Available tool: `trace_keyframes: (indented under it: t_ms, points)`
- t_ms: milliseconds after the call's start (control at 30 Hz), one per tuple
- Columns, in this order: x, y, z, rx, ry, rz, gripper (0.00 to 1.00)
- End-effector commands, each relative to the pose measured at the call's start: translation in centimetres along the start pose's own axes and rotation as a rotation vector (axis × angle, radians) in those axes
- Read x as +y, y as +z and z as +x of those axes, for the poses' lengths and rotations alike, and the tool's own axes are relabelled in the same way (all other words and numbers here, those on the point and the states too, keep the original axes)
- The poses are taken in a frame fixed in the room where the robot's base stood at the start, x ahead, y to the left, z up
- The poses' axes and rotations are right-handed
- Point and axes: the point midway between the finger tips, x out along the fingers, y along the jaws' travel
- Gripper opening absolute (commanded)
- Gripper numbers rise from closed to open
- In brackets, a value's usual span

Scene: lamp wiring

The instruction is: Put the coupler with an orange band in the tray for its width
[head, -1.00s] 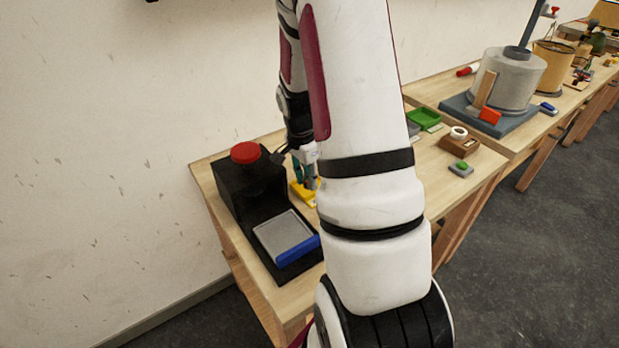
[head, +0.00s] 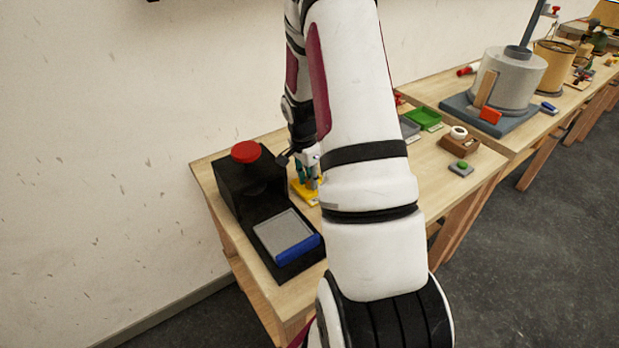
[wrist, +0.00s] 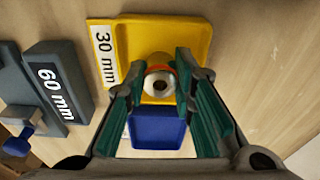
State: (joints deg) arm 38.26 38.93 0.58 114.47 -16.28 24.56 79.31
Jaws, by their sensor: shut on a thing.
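The coupler with an orange band (wrist: 160,84) is between the two green fingers of my gripper (wrist: 160,98) in the wrist view. It is seen end-on, pale with a dark hole and an orange edge. My gripper (head: 308,181) is shut on it. In the wrist view it overlaps the near part of the yellow tray (wrist: 172,32), whose label (wrist: 104,54) reads 30 mm. I cannot tell whether it touches the tray floor. In the head view the yellow tray (head: 309,197) is partly hidden by my gripper and arm.
A dark block labelled 60 mm (wrist: 52,84) lies left of the yellow tray. A blue part (wrist: 158,132) shows below the coupler. In the head view, a black stand with a red knob (head: 245,152) is at the left; green (head: 423,117) and grey (head: 410,128) trays lie beyond my arm.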

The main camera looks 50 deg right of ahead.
Motion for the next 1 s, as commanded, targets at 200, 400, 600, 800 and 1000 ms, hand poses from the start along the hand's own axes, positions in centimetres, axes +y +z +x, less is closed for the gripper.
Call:
trace_keyframes:
  t_ms: [200,400,600,800,1000]
  points:
    - [0.0,0.0,0.1,0.0,0.0,0.0,0.32]
    - [0.0,0.0,-0.2,0.0,0.0,0.0,0.32]
    - [-0.1,-0.1,-2.7,0.002,-0.004,0.0,0.32]
    - [-0.1,0.0,-7.0,0.002,-0.006,0.0,0.32]
    - [-0.1,0.0,-10.4,0.001,-0.003,0.0,0.32]
